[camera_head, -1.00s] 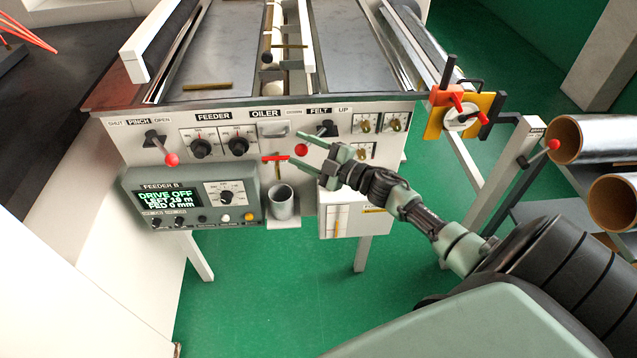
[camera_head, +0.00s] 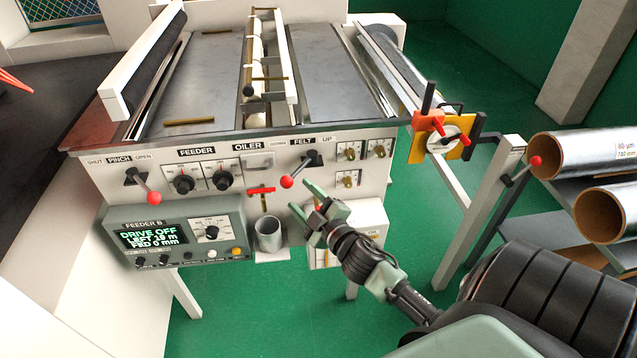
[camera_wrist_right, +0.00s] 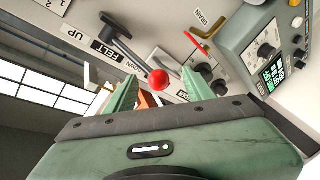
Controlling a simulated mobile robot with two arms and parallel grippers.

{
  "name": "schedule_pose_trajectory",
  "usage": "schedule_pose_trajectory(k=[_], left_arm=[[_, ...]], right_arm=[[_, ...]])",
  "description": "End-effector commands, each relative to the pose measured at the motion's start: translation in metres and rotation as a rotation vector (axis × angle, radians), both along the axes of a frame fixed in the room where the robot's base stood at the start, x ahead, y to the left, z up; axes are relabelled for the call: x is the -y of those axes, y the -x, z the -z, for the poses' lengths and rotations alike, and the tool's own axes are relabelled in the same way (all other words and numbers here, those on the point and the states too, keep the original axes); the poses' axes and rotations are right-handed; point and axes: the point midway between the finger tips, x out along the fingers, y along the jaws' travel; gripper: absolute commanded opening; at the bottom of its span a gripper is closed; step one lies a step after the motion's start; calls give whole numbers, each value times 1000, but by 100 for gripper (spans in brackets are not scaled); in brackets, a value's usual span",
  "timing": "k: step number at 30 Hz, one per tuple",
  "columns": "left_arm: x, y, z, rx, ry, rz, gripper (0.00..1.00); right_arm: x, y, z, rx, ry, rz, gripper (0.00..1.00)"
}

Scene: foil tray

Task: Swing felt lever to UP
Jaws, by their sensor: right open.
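The felt lever (camera_head: 301,170) is a dark arm with a red ball knob on the machine's front panel, under the FELT label. Its knob hangs low and left of the pivot, on the DOWN side. In the right wrist view the lever (camera_wrist_right: 128,45) points at me, and its red knob shows between the fingertips. My right gripper (camera_head: 299,196) is open and empty, just below and right of the knob in the head view. I cannot tell whether a finger touches the knob. My left gripper is out of view.
The pinch lever (camera_head: 145,188) has a similar red knob at the panel's left. Foil rolls (camera_head: 567,160) are at the right.

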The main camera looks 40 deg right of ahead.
Motion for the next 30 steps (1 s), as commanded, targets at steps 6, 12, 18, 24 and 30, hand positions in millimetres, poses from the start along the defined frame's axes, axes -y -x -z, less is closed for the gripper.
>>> schedule_pose_trajectory(k=[6,12,18,24,30], left_arm=[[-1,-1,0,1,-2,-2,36],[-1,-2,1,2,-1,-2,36],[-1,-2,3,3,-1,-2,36],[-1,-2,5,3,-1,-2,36],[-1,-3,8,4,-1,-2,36]], right_arm=[[-8,30,23,-137,-148,137,54],[-21,59,48,-275,-259,224,54],[-38,88,71,-407,-346,280,54],[-56,116,94,-535,-415,317,54],[-76,143,115,-659,-472,337,54]])
